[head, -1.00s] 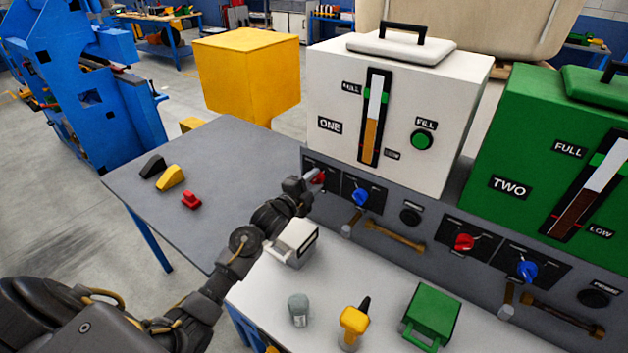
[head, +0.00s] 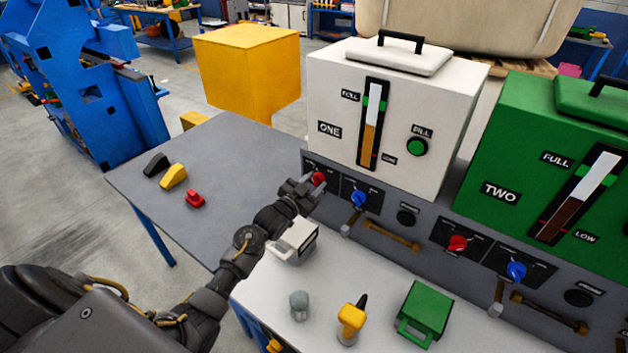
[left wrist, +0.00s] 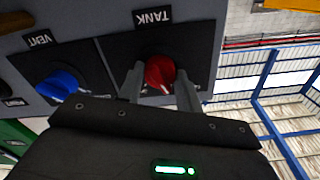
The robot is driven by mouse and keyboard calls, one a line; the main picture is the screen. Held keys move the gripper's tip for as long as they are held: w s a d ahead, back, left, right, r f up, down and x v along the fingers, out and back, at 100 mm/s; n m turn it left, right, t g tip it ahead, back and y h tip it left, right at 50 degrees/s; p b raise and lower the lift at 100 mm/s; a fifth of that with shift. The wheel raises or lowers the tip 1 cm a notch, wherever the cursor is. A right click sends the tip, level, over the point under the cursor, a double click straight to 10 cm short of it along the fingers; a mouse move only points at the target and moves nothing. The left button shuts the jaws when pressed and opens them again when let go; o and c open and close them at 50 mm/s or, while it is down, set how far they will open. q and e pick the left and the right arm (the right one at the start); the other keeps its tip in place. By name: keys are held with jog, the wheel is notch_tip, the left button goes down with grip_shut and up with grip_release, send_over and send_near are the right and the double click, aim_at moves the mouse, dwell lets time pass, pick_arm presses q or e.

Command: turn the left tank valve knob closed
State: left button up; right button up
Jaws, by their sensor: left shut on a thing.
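The left tank valve knob (head: 318,179) is red and sits on the grey panel below the white tank marked ONE. In the left wrist view the red knob (left wrist: 160,73) is under the label TANK, which appears upside down. My left gripper (head: 314,183) is at this knob. In the left wrist view its two fingers (left wrist: 160,84) stand on either side of the knob, shut on it. The fingers and palm hide part of the knob and its dial. My right gripper is not in view.
A blue vent knob (head: 359,198) is close beside the red one. Another red knob (head: 457,243) and blue knob (head: 516,271) sit below the green tank (head: 522,140). A white box, grey cup, yellow tool and green box stand on the bench (head: 385,290).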

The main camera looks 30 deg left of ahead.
pick_arm(q)
jog(key=shift+n+p, duration=0.65)
jog(key=shift+n, duration=1.35)
jog(key=shift+f, duration=0.1)
jog(key=o, duration=1)
jog(key=shift+s, duration=0.1)
jog(key=s+a+b, duration=0.1)
jog(key=s+b, duration=0.1)
jog(key=s, duration=0.8)
jog(key=shift+s+a, duration=0.3)
